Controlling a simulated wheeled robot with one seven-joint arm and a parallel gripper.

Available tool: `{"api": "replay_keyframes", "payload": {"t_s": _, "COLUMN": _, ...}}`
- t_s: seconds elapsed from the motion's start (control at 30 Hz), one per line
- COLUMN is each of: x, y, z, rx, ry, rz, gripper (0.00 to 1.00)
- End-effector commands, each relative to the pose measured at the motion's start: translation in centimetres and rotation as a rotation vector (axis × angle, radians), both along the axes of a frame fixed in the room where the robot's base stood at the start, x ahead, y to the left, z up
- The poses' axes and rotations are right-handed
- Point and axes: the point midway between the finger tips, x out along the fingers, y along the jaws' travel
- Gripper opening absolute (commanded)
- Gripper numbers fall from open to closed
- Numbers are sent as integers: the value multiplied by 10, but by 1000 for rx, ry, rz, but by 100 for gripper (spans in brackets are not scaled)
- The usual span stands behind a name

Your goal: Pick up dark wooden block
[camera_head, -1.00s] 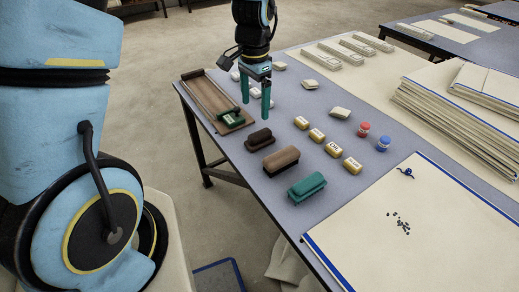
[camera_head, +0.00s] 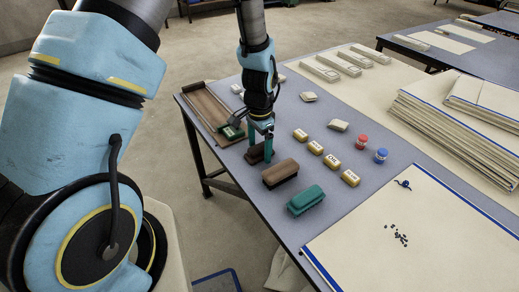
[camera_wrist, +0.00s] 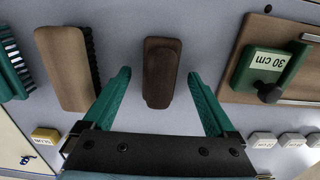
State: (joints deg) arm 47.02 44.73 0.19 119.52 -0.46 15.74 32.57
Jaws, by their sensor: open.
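The dark wooden block (camera_head: 256,157) sits on the grey-blue table, partly hidden behind my gripper (camera_head: 260,152) in the head view. In the wrist view the dark block (camera_wrist: 161,72) is long and rounded and lies between the two green fingers of my gripper (camera_wrist: 159,76). The fingers are open, one on each side, with a visible gap to the block on both sides. Nothing is held.
A brown brush (camera_head: 281,173) and a green brush (camera_head: 306,200) lie nearby toward the front. A wooden board with a green "30 cm" stop (camera_wrist: 264,66) lies on the other side. Several yellow labelled weights (camera_head: 316,148) stand to the right.

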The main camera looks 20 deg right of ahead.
Motion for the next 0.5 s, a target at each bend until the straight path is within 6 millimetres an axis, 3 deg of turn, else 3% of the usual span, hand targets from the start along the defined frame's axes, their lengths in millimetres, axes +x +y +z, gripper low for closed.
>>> {"api": "replay_keyframes", "payload": {"t_s": 0.3, "x": 0, "y": 0, "z": -6, "rx": 0, "ry": -1, "rz": 0, "gripper": 91}}
{"api": "replay_keyframes", "payload": {"t_s": 0.5, "x": 0, "y": 0, "z": -6, "rx": 0, "ry": 0, "rz": 1, "gripper": 70}}
